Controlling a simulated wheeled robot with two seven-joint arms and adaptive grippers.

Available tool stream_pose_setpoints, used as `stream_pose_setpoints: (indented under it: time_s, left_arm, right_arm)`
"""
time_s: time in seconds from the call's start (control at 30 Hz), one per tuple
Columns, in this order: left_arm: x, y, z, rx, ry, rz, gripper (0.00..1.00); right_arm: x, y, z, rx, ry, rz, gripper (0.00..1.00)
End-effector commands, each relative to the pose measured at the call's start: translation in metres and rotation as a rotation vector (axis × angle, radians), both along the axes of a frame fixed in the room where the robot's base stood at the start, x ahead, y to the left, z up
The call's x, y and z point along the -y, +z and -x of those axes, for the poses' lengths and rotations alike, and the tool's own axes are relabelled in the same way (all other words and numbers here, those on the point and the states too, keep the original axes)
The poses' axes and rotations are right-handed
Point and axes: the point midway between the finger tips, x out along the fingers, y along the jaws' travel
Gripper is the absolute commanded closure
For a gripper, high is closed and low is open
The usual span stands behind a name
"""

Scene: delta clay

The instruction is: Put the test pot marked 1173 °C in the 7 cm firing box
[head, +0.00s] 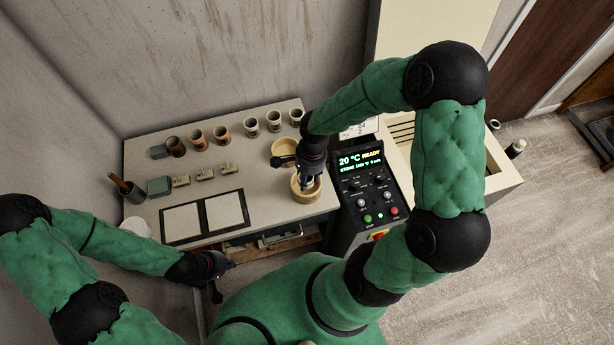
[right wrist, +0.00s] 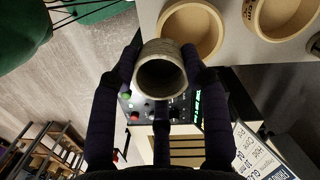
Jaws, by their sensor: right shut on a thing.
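My right gripper (head: 307,181) is shut on a grey-beige hollow pot (right wrist: 160,76); the right wrist view looks into its open mouth. No mark on this pot is readable. In the head view the gripper is over a round tan firing box (head: 298,194) near the table's front right corner. A second round box (head: 283,147) stands behind it. The right wrist view shows both boxes, one nearer (right wrist: 190,58) and one at the upper right (right wrist: 285,32); I cannot read their sizes. My left gripper (head: 225,280) is open and empty before the table's front edge.
Several small pots (head: 220,135) stand in a row at the table's back. Small beige blocks (head: 205,173) and two pale tiles (head: 226,210) lie in front. A tool cup (head: 134,193) stands at left. A black control panel (head: 368,190) reading 20 °C READY adjoins the table's right side.

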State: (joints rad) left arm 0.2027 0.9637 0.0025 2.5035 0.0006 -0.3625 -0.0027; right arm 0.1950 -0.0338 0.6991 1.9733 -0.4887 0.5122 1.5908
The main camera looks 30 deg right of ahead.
Motion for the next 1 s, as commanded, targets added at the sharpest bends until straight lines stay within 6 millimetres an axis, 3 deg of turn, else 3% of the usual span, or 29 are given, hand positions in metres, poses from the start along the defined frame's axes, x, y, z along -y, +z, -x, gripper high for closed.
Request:
stream_pose_setpoints:
  time_s: [0.23, 0.57, 0.8, 1.0]
  left_arm:
    - [0.0, -0.003, 0.0, 0.0, 0.0, 0.0, 1.0]
    - [0.0, -0.004, 0.0, 0.0, 0.0, 0.0, 1.0]
    - [0.0, -0.006, 0.0, 0.0, 0.0, 0.0, 1.0]
    - [0.0, -0.006, 0.0, 0.0, 0.0, 0.0, 1.0]
  right_arm:
    - [0.014, -0.037, -0.023, -0.005, 0.0, -0.001, 0.81]
    - [0.02, -0.053, -0.034, -0.004, 0.001, -0.001, 0.81]
    - [0.021, -0.082, -0.035, -0.005, 0.002, -0.001, 0.81]
    - [0.021, -0.084, -0.036, -0.002, 0.001, -0.001, 0.81]
